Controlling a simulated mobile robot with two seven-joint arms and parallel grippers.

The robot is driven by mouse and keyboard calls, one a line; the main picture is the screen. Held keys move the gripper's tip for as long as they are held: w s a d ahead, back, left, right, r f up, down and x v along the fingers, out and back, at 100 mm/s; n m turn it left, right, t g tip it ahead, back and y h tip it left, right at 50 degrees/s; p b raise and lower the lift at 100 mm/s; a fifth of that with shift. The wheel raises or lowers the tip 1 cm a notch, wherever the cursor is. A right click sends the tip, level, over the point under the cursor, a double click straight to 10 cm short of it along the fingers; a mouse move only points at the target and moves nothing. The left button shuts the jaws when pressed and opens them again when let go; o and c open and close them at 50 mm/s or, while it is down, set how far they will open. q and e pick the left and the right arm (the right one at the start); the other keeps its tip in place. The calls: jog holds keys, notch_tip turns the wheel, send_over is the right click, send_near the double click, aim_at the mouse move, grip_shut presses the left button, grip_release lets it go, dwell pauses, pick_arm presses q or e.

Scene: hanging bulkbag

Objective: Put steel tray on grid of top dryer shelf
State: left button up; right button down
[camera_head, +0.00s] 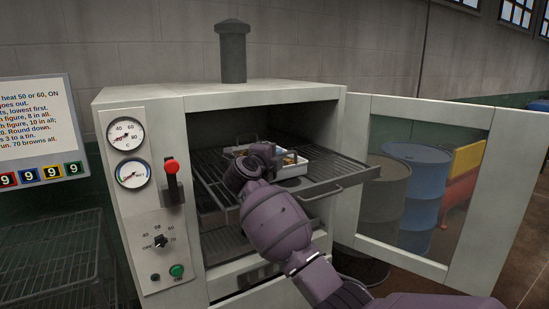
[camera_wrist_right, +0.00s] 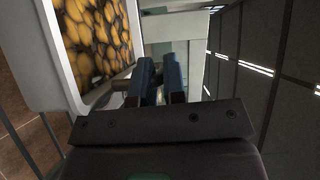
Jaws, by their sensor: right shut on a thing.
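The steel tray (camera_head: 318,162) is a shallow pale metal tray. In the head view it is at the pulled-out top dryer shelf (camera_head: 335,182), a wire grid with a front handle; I cannot tell whether it touches the grid. My right gripper (camera_head: 288,158) is at the tray, partly hidden by my purple wrist. In the right wrist view its blue fingers (camera_wrist_right: 158,82) are closed by the tray's wall (camera_wrist_right: 60,88), and the tray holds many yellow-brown pieces (camera_wrist_right: 102,35). My left gripper is in neither view.
The dryer (camera_head: 225,98) stands with its glazed door (camera_head: 430,170) swung open to the right. A lower shelf (camera_head: 225,243) is inside. Gauges and a red lever (camera_head: 172,180) are on the front panel. Barrels stand behind the door. An empty wire rack (camera_head: 45,255) is at left.

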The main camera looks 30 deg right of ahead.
jog(key=shift+f, duration=0.1)
jog(key=c, duration=1.6)
grip_release()
jog(key=shift+f, duration=0.1)
jog(key=shift+c, duration=0.2)
jog(key=o, duration=0.5)
jog(key=shift+c, duration=0.2)
jog(key=v, duration=1.2)
jog(key=shift+b, duration=0.35)
